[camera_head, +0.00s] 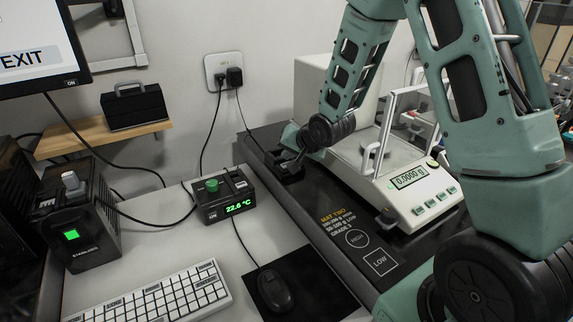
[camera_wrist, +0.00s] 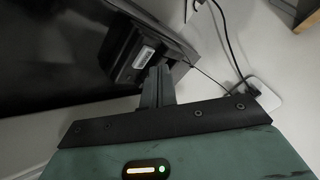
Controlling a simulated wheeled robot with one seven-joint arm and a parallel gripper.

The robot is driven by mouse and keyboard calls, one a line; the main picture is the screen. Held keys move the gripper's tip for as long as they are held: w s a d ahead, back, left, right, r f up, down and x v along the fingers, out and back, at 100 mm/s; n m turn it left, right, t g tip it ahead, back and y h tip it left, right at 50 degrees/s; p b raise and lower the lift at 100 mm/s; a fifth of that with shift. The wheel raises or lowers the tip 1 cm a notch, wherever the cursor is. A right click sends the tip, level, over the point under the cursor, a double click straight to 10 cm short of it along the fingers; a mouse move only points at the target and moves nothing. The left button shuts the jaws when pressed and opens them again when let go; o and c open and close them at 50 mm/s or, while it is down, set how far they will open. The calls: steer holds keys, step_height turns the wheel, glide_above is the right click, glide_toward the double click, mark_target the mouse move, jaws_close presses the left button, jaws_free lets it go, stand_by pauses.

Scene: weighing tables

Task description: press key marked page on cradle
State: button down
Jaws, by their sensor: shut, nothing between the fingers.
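My gripper (camera_head: 292,164) is shut and empty. It reaches down at the back left corner of the black mat, beside a small dark device that looks like the cradle (camera_head: 284,174). In the wrist view my gripper's shut fingers (camera_wrist: 160,72) lie by the near edge of this black box-shaped device (camera_wrist: 122,48), which carries a white label (camera_wrist: 144,56). I cannot tell whether the fingertips touch it. The key marked page cannot be made out; my fingers or the viewing angle may hide it.
A balance (camera_head: 424,198) reading 0.0000 g stands on the black mat (camera_head: 330,262) to the right of my gripper. A thermometer box (camera_head: 222,205) with a green knob stands left. A wall socket (camera_head: 222,72) with cables is behind. A keyboard (camera_head: 150,300) and mouse (camera_head: 273,289) lie in front.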

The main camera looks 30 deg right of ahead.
stand_by(0.7)
steer(key=shift+f+b, duration=0.3)
steer(key=shift+f, duration=0.15)
steer(key=shift+f, duration=0.35)
stand_by(0.5)
steer(key=shift+r, duration=0.1)
steer(key=shift+r+p, duration=0.5)
steer(key=shift+r, duration=0.25)
step_height(320, 180, up, 5)
steer(key=p, duration=0.4)
stand_by(0.8)
